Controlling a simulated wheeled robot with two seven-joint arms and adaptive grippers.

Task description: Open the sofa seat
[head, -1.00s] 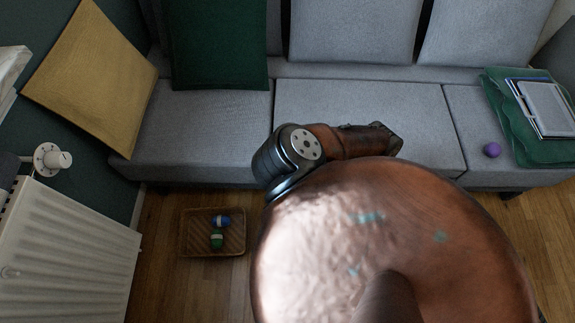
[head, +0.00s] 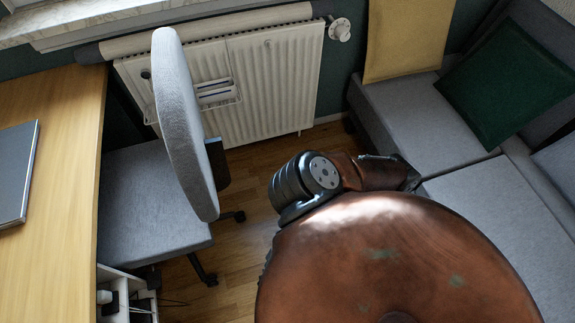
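The grey sofa stands along the right side of the head view, with its corner at the top right. Its end seat section (head: 415,120) and the neighbouring seat section (head: 495,200) are visible and lie flat. A yellow cushion (head: 408,40) and a dark green cushion (head: 510,85) lean at the back. A large copper-coloured part of my own body covers the lower middle and hides the sofa's lower front. No gripper fingers show.
A grey office chair (head: 185,130) stands at the left beside a wooden desk (head: 60,100) bearing a dark flat item (head: 17,172). A white radiator (head: 270,85) is on the wall. Some wooden floor (head: 245,260) is bare between chair and sofa.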

